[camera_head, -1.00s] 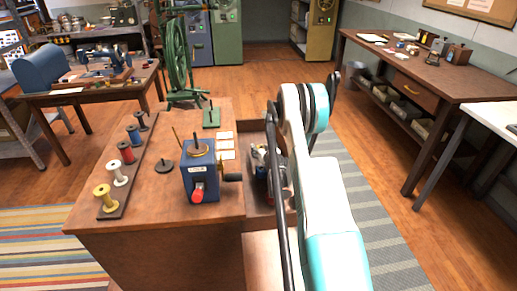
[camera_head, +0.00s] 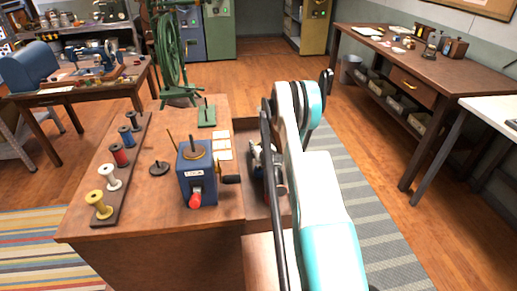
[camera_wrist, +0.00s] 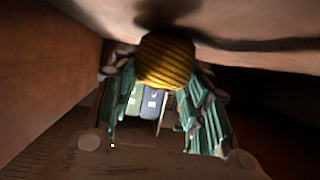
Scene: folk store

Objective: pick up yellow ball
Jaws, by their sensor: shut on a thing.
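The yellow ball (camera_wrist: 165,62), with a ribbed, thread-like surface, shows at the top middle of the wrist view. My gripper (camera_wrist: 164,80) has its teal fingers on either side of the ball and is shut on it. Brown wooden walls surround the ball and fingers. In the head view my gripper (camera_head: 262,160) is partly seen low in the open wooden compartment (camera_head: 283,212) at the workbench's right side, mostly behind my arm. The ball is hidden in that view.
The workbench (camera_head: 140,215) holds a blue hand-cranked device (camera_head: 197,180), a rack of thread spools (camera_head: 122,168) and a small green stand (camera_head: 207,115). A long table (camera_head: 410,75) stands at the right.

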